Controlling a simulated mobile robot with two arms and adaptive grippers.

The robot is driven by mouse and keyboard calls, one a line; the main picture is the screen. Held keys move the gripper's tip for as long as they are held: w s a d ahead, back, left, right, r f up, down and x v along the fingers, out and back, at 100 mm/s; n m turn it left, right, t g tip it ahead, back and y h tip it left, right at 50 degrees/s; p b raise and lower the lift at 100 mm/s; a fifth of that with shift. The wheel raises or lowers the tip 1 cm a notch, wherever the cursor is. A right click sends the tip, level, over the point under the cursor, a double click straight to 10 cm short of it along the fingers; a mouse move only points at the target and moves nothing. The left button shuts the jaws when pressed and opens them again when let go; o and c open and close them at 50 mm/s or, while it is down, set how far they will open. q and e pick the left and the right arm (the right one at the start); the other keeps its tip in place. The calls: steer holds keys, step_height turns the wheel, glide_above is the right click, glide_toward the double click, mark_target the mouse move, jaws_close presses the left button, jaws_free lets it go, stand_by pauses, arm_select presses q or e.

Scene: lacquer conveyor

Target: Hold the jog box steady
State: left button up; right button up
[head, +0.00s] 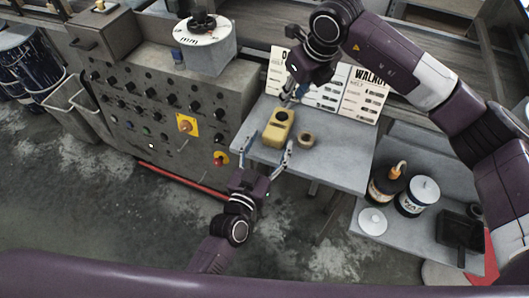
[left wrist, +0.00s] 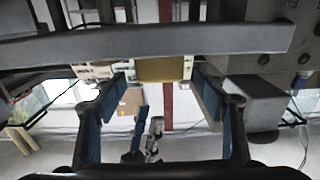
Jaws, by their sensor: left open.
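The yellow jog box (head: 278,128) sits on a grey shelf (head: 335,157). It has a dark round spot on its top. My left gripper (head: 267,148) is open in front of the box, its two fingers spread toward the box's left and right sides. In the left wrist view, a yellow face of the jog box (left wrist: 162,69) shows beyond and between the open blue-padded fingers (left wrist: 163,88); I see no contact. My right gripper (head: 289,98) hangs just above and behind the box, pointing down. Its fingertips are small and partly hidden, so its opening is unclear.
Printed cards (head: 320,88) stand at the shelf's back. A grey control cabinet (head: 165,105) with knobs is close on the left. Cans (head: 418,196) stand on a lower shelf at the right.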

mark_target(279, 127)
arm_select(q)
steer(key=shift+x, duration=1.2)
steer(key=c, duration=1.4)
arm_select(e)
jaws_close()
